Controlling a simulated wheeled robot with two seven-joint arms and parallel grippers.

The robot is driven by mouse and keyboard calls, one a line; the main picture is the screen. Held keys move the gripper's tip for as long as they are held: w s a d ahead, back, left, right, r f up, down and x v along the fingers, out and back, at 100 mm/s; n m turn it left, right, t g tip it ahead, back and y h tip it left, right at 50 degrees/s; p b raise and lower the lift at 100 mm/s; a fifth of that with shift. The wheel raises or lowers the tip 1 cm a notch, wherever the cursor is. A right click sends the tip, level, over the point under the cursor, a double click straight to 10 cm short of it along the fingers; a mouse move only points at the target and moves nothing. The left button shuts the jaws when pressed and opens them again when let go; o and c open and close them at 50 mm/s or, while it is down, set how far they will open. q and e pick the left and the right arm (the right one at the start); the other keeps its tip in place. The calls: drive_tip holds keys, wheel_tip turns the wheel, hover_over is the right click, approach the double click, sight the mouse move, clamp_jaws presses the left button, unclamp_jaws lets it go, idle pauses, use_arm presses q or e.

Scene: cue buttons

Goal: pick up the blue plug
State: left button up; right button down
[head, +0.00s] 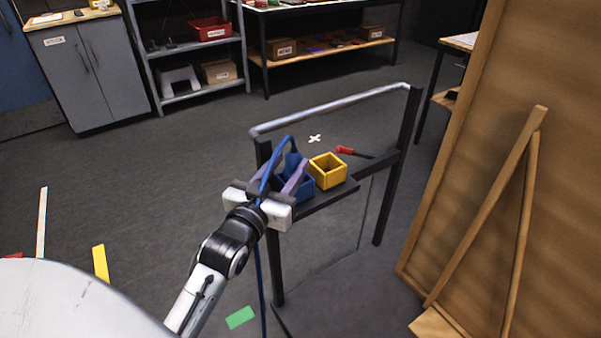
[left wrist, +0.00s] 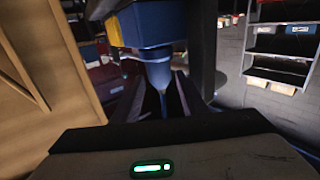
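The blue plug (head: 292,161) is at the blue box (head: 302,184) on a dark frame's shelf, and its blue cable arches up and over my left gripper. My left gripper (head: 286,171) reaches toward the plug, with its two purplish fingers spread on either side of it. In the left wrist view the plug's tapered blue part (left wrist: 158,72) and cable lie in the gap between the open fingers (left wrist: 160,92). I cannot tell whether a finger touches it. The plug's lower part is hidden. My right gripper is not in view.
A yellow open box (head: 327,171) stands right beside the blue one. A red-handled tool or plug (head: 346,151) lies farther right on the frame. The frame's top rail (head: 330,109) runs behind. A wooden board (head: 500,130) leans at the right. Floor to the left is mostly open.

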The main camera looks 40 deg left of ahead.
use_arm(q)
drive_tip(key=w, duration=0.2)
drive_tip(key=w+a, duration=0.1)
drive_tip(key=w, duration=0.4)
drive_tip(key=shift+w+a, duration=0.2)
drive_tip(key=shift+a, duration=0.05)
drive_tip(key=shift+c, duration=0.4)
clamp_jaws()
